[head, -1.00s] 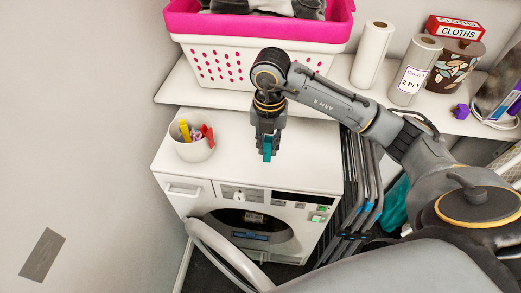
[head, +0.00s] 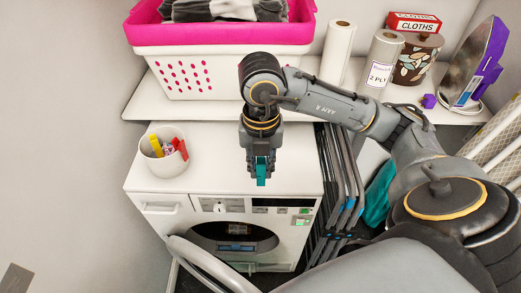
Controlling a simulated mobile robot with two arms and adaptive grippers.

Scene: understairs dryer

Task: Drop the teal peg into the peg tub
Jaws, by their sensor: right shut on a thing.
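The teal peg (head: 261,171) is upright between the fingers of my right gripper (head: 260,163), which is shut on it. The gripper points down above the white dryer's top (head: 220,170); the exact height is hard to tell. The peg tub (head: 164,160), a small white round tub, stands on the dryer's top at the left, apart from the gripper. It holds a yellow peg (head: 155,146), a red peg (head: 180,149) and something purple. My left gripper is not in view.
A pink-and-white laundry basket (head: 210,75) stands on the shelf behind the dryer. Paper rolls (head: 381,58), a cloths box (head: 416,22) and a patterned canister (head: 418,60) are at the right. The dryer's round door (head: 205,268) is open in front. Folded dark frames (head: 338,180) stand beside the dryer.

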